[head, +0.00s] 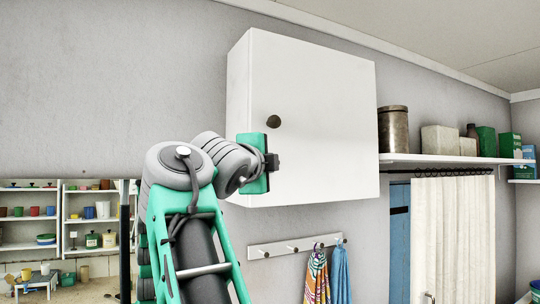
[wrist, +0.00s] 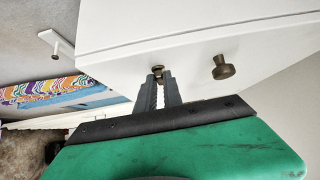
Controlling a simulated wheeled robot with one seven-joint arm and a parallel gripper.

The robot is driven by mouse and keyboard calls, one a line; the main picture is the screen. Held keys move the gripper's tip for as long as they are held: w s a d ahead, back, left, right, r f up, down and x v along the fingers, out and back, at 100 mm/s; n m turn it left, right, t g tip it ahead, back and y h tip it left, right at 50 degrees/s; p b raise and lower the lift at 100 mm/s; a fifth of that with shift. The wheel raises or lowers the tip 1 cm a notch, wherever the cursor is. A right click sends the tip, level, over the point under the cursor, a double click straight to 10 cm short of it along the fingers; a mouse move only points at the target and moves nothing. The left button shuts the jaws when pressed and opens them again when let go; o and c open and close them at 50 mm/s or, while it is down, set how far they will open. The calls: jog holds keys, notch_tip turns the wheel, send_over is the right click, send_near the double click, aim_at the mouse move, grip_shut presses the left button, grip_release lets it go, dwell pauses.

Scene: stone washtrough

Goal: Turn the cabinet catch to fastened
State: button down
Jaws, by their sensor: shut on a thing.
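The white wall cabinet (head: 325,110) hangs with its door closed, as far as I can see. A dark round knob (head: 274,121) sits on the door; it also shows as a brass knob in the wrist view (wrist: 223,68). My gripper (head: 275,162) is at the door's lower left, below the knob. In the wrist view my gripper (wrist: 162,80) has its narrow fingers shut on the small brass catch (wrist: 157,68), near the cabinet's edge. The fingers hide most of the catch, so I cannot tell which way it points. In the head view my gripper hides it.
A hook rail (head: 268,251) with a patterned towel (head: 317,277) and a blue towel (head: 340,273) is below the cabinet. A shelf (head: 440,159) with tins and boxes is at right, above a cream curtain (head: 455,235). The wall left of the cabinet is bare.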

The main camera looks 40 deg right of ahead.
jog(key=shift+a+r+y, duration=0.1)
jog(key=shift+r+y, duration=0.15)
jog(key=shift+y, duration=0.05)
jog(key=c, duration=1.5)
grip_release()
jog(key=shift+w+f, duration=0.1)
jog(key=shift+w, duration=0.1)
jog(key=shift+s, duration=0.1)
jog(key=v, duration=0.7)
jog(key=shift+s+a, duration=0.1)
jog(key=shift+a, duration=0.15)
